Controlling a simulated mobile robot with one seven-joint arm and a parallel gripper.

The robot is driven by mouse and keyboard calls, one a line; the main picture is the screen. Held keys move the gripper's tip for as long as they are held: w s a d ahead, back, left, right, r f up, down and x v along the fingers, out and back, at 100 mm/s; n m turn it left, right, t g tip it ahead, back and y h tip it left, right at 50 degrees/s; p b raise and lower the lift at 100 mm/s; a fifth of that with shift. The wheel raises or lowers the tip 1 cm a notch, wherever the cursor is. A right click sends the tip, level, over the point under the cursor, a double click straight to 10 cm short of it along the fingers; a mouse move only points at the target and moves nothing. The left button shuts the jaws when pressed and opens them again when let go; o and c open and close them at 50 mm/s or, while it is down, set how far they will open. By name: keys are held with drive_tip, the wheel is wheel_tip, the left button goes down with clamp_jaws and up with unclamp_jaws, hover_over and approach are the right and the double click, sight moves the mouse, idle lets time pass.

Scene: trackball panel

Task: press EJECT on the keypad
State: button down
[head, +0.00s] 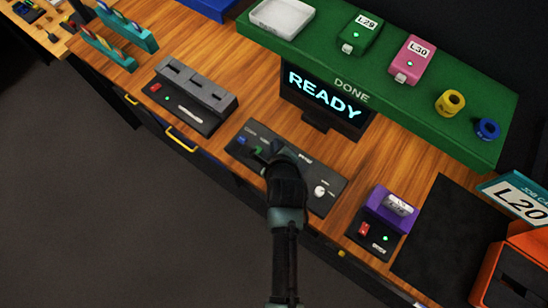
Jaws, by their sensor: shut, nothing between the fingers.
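The dark keypad panel (322,202) lies on the wooden desk in front of the screen. It has a blue key (241,140) at its left, a green part near my gripper and a white ball (320,191) at its right. Small labels on it are too small to read, so I cannot tell which key is EJECT. My gripper (270,150) is shut and empty over the middle of the panel and hides part of it. I cannot tell whether it touches a key. The screen (323,96) behind reads READY.
A grey slotted device (195,88) stands left of the panel. A purple device (392,208) and a black mat (450,240) lie to the right. A green shelf (440,125) marked DONE holds labelled blocks and rolls. An orange box (515,265) stands at far right.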

wheel_tip(320, 180, down, 7)
drive_tip(key=b, duration=0.6)
drive_tip(key=shift+b, duration=0.35)
drive_tip(key=shift+f+b, duration=0.5)
drive_tip(key=shift+f, duration=0.35)
idle(0.7)
drive_tip(key=shift+f, duration=0.4)
drive_tip(key=shift+f+b, duration=0.5)
drive_tip(key=shift+f, duration=0.05)
idle(0.6)
drive_tip(key=shift+r+p, duration=0.95)
drive_tip(key=shift+p, duration=0.15)
